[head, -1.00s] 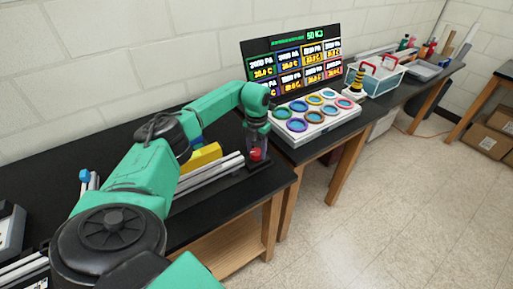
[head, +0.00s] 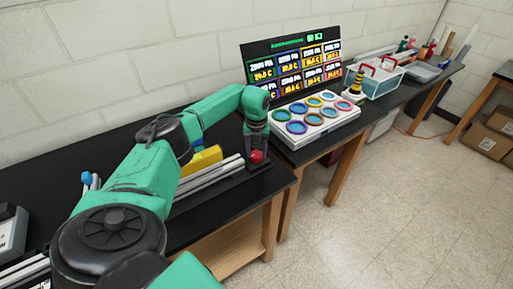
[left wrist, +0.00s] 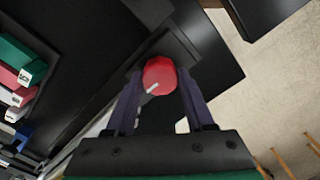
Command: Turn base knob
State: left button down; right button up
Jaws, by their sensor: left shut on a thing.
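A red knob (head: 256,156) with a white mark sits on a dark base near the table's front right corner. In the left wrist view the red knob (left wrist: 160,76) shows between the two fingers, its white line pointing down and left. My left gripper (head: 254,150) points down over the base and is shut on the knob. It also shows in the left wrist view (left wrist: 162,95) with a finger at each side of the knob. My right gripper is not in view.
Grey extrusion bars (head: 212,176) and a yellow block (head: 201,158) lie left of the knob. A white tray with coloured rings (head: 312,118) stands to the right before a screen (head: 295,64). A basket with red handles (head: 377,78) stands further right.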

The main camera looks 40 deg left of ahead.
aim_at(256, 153)
pick_arm(q)
jog(key=shift+w+a+r, duration=0.1)
jog(key=shift+w+r, duration=0.05)
jog(key=shift+r, duration=0.05)
jog(key=shift+c, duration=1.9)
grip_release()
jog(key=shift+o, duration=0.6)
jog(key=shift+f, duration=0.1)
notch_tip(256, 153, up, 15)
jog(key=b, duration=0.3)
jog(key=shift+f, duration=0.2)
